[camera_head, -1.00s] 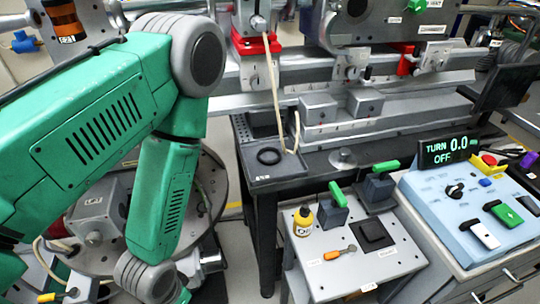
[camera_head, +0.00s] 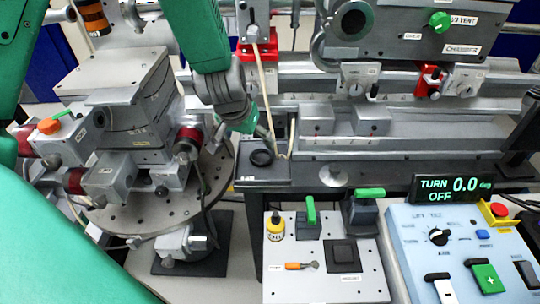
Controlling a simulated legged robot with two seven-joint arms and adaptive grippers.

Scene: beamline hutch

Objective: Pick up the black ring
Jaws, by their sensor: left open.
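The black ring (camera_head: 261,157) lies flat on a dark grey tray (camera_head: 262,178) at the left end of the bench, in the middle of the head view. My left arm comes in from the upper left, and its left gripper (camera_head: 246,124) hangs just above and to the left of the ring, apart from it. The gripper is small and partly hidden by the wrist; it is open and I see nothing held in it. My right gripper is out of view.
A pale cord (camera_head: 267,100) hangs close to the right of the gripper and ring. A round stage with stacked metal blocks (camera_head: 125,105) stands left.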

